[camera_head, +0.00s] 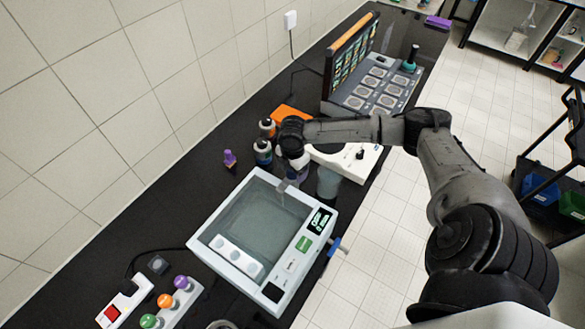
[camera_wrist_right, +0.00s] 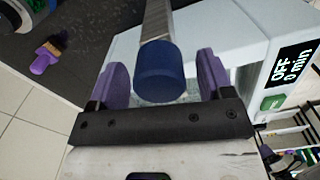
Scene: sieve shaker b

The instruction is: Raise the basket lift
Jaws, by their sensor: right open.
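The white bath unit (camera_head: 205,240) stands on the dark bench, with a clear basin (camera_head: 258,222) in its top. My right gripper (camera_head: 291,178) is over its far rim, partly hidden by my own wrist in the head view. In the right wrist view a blue cylindrical grip (camera_wrist_right: 160,72) on a flat metal bar (camera_wrist_right: 156,20) lies between the two purple fingers of my right gripper (camera_wrist_right: 163,85). The fingers are open, one on each side of the grip, with gaps visible. The unit's display (camera_wrist_right: 294,64) reads OFF, 0 min. My left gripper is not in view.
A blue tap (camera_head: 335,245) juts from the unit's right side. A panelled case (camera_head: 375,90) is farther back. Colored-topped knobs (camera_head: 165,300) and a red switch (camera_head: 112,313) are at the front left.

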